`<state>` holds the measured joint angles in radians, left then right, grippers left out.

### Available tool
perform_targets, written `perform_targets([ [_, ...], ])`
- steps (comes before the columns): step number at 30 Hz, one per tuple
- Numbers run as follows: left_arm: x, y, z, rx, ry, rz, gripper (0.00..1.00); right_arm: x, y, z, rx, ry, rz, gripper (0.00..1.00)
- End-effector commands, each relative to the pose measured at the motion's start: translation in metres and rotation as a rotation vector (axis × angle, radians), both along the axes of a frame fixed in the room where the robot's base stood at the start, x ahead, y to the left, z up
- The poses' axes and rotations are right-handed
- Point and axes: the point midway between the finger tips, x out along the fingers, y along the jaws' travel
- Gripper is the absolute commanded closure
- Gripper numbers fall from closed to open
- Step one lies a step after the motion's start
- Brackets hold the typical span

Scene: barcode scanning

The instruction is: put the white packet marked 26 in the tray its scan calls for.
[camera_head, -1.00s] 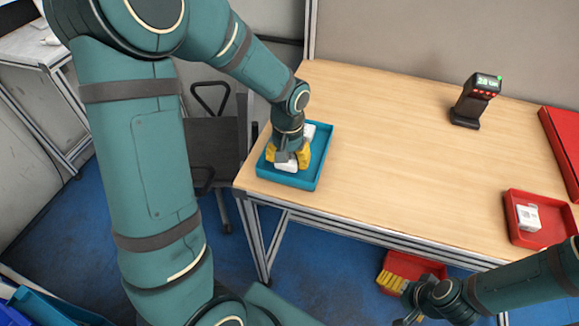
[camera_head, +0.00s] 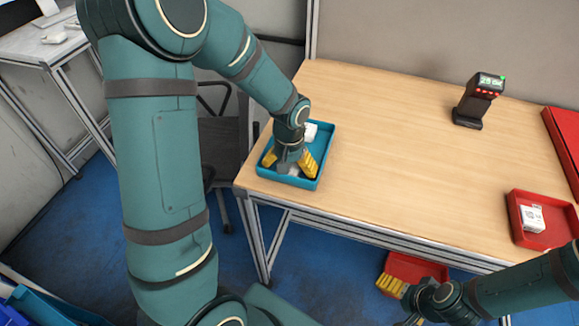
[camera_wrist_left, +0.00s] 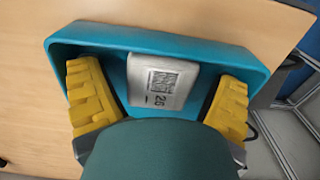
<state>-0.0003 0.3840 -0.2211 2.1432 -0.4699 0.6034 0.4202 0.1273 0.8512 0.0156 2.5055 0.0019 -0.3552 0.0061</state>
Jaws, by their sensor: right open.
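The white packet marked 26 (camera_wrist_left: 158,80) lies code side up in the blue tray (camera_wrist_left: 225,52), between the spread yellow fingers of my left gripper (camera_wrist_left: 157,98). In the head view the blue tray (camera_head: 318,165) stands at the table's left end, and my left gripper (camera_head: 289,163) reaches down into it. The fingers are open, apart from the packet, which is mostly hidden there. The scanner (camera_head: 477,101) stands at the back right with a green lit display. My right gripper (camera_head: 402,303) is open and empty below the table's front edge.
Another white item (camera_head: 311,131) lies at the back of the blue tray. A red tray (camera_head: 516,222) at the right holds a white packet (camera_head: 532,218). A red container (camera_head: 563,140) is at the right edge, a red bin (camera_head: 418,268) below the table. The table's middle is clear.

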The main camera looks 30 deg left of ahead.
Motion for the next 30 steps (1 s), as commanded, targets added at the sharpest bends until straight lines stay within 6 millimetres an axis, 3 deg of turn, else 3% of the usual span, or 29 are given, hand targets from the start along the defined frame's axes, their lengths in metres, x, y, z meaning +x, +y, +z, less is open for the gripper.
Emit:
perform_targets([
  [8,0.000,0.000,0.007,0.000,-0.001,0.000,0.10,0.001,0.000,0.005,0.000,-0.002,-0.002,0.00],
  [21,0.001,0.000,0.092,-0.001,-0.004,0.000,0.10,0.007,-0.001,0.021,-0.003,-0.014,-0.012,0.00],
  [30,0.000,0.000,0.122,0.000,-0.001,0.000,0.10,0.009,-0.002,0.025,-0.004,-0.019,-0.015,0.00],
])
